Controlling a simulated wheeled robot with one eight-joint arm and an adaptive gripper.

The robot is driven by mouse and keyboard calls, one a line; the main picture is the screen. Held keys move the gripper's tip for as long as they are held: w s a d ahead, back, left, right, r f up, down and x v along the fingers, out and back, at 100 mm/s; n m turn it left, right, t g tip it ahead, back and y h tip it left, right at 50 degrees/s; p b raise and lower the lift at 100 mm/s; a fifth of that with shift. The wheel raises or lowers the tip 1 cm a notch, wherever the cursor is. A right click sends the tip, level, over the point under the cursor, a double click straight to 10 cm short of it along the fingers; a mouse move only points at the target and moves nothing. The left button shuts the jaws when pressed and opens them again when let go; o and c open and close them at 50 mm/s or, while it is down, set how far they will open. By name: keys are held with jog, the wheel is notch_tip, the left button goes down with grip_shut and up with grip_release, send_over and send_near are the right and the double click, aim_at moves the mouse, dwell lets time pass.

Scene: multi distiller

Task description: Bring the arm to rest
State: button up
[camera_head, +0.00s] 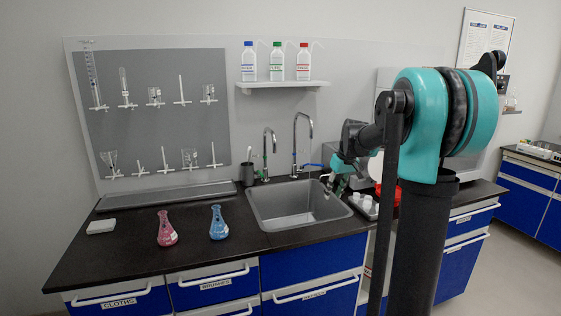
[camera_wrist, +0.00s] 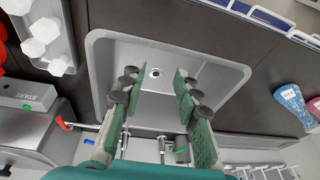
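My gripper (camera_wrist: 158,100) is open and empty in the wrist view, its two green-padded fingers apart. It hangs above the grey sink (camera_wrist: 225,75). In the head view my gripper (camera_head: 338,180) shows small at the sink's right side, below my teal and black arm. The sink (camera_head: 280,217) is set into the dark counter. Part of the counter behind the arm is hidden.
A pink flask (camera_head: 167,232) and a blue flask (camera_head: 218,226) stand left of the sink. Two taps (camera_head: 296,150) rise behind it. A tray of white pieces (camera_head: 363,205) and a red object (camera_head: 392,196) are to the right. Left counter is mostly clear.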

jog(key=s+f+m, duration=0.1)
jog(key=s+f, duration=0.4)
jog(key=s, duration=0.5)
jog(key=s+f+m+t+h, duration=0.1)
jog(key=s+f, duration=0.5)
jog(key=s, duration=0.5)
jog(key=s+f+m, duration=0.2)
jog(key=s+f, duration=0.4)
jog(key=s, duration=0.4)
jog(key=shift+s+a+t+h, duration=0.2)
jog(key=shift+s+t+h, duration=0.1)
jog(key=shift+s+h, duration=0.1)
